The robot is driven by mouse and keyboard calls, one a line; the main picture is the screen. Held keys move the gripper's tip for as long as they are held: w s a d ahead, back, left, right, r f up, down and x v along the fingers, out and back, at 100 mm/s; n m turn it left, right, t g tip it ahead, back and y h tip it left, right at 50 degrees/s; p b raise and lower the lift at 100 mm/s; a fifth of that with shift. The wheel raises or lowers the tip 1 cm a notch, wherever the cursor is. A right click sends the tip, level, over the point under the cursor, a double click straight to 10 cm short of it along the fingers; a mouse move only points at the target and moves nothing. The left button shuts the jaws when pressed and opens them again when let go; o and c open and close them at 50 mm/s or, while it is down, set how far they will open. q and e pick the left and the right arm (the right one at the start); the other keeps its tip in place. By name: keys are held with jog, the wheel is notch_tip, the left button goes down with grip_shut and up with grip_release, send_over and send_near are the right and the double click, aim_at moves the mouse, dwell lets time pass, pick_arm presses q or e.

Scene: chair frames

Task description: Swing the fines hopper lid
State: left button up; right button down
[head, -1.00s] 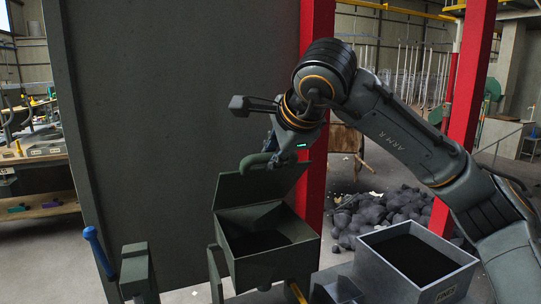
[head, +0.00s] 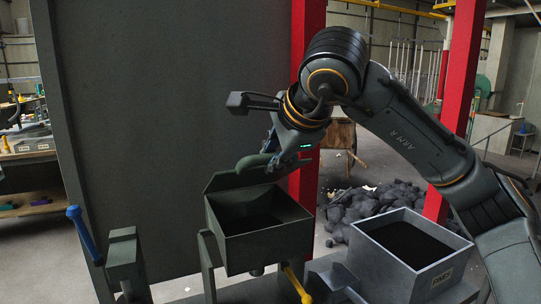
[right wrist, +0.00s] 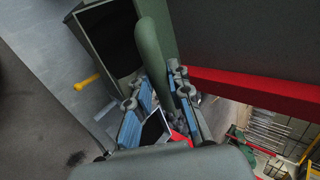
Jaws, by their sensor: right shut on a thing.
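The dark green hopper (head: 262,247) is an open-topped box, dark inside, on a stand in the head view. It also shows in the right wrist view (right wrist: 110,38). Its lid (head: 238,180) stands open at the back edge and shows as a narrow, tilted band. A rounded green handle (head: 256,162) sits at the lid's upper edge, and it runs down between my fingers in the right wrist view (right wrist: 155,48). My right gripper (head: 279,152) is shut on this handle; its blue-sided fingers (right wrist: 165,100) flank it. My left gripper is in neither view.
A grey metal bin (head: 398,283) with a label stands right of the hopper. A yellow handle (head: 297,285) is low in front, and a blue lever (head: 83,236) is at left. A dark panel (head: 170,120) and red post (head: 308,80) rise behind; dark rubble lies beyond.

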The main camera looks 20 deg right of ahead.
jog(key=s+f+b, duration=0.2)
jog(key=f, duration=0.1)
jog(key=shift+f+b, duration=0.25)
jog(key=shift+b, duration=0.1)
jog(key=c, duration=1.2)
grip_release()
jog(key=shift+s, duration=0.1)
jog(key=shift+o, duration=0.2)
jog(key=v, duration=1.2)
